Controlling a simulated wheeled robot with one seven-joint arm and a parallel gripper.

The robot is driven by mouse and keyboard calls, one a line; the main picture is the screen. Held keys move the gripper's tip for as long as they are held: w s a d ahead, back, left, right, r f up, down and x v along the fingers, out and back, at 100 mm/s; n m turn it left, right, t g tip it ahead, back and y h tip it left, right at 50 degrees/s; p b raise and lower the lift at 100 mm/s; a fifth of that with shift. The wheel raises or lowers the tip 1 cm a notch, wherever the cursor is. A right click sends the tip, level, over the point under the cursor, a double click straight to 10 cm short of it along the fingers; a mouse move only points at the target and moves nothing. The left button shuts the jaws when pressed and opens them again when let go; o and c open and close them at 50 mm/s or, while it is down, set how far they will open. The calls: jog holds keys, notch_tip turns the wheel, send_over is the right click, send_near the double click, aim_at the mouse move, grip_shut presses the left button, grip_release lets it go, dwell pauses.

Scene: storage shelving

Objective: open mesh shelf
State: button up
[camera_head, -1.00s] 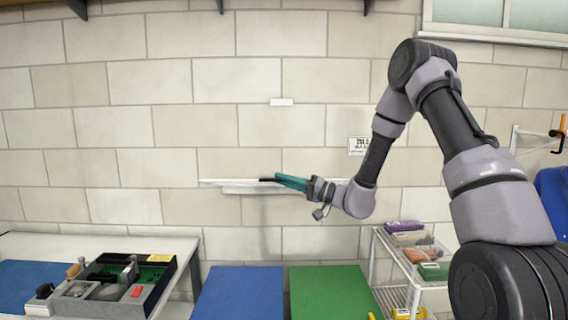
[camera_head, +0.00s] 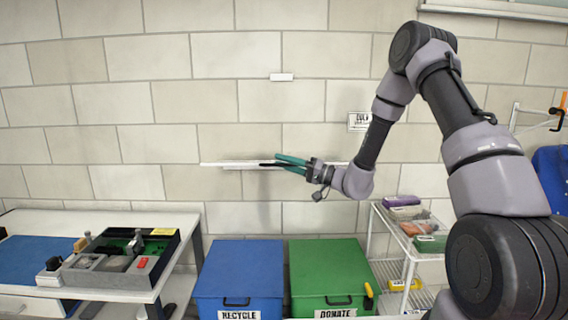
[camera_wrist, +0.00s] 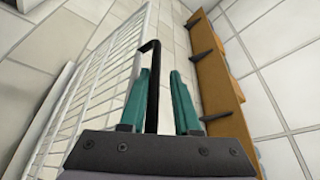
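The mesh shelf (camera_head: 225,166) shows nearly edge-on as a thin white line along the block wall in the head view. In the wrist view its white wire grid (camera_wrist: 110,70) runs along the left, beside my fingers. A black bar handle (camera_wrist: 152,90) stands out from the grid's side and bends toward it at the far end. My gripper (camera_wrist: 161,72) has two teal fingers, spread apart, with the handle between them. The handle is close to the left finger, with a gap to the right one. In the head view my gripper (camera_head: 280,161) is at the shelf's middle.
Below stand a blue recycle bin (camera_head: 238,270) and a green donate bin (camera_head: 328,270). A white wire rack (camera_head: 385,245) with small goods is at the right. A table with a tool tray (camera_head: 165,262) is at the left. A wooden wall shelf (camera_wrist: 215,85) shows in the wrist view.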

jog(key=shift+d, duration=0.1)
jog(key=v, duration=1)
jog(key=shift+s+d+f, duration=0.15)
jog(key=shift+d, duration=0.15)
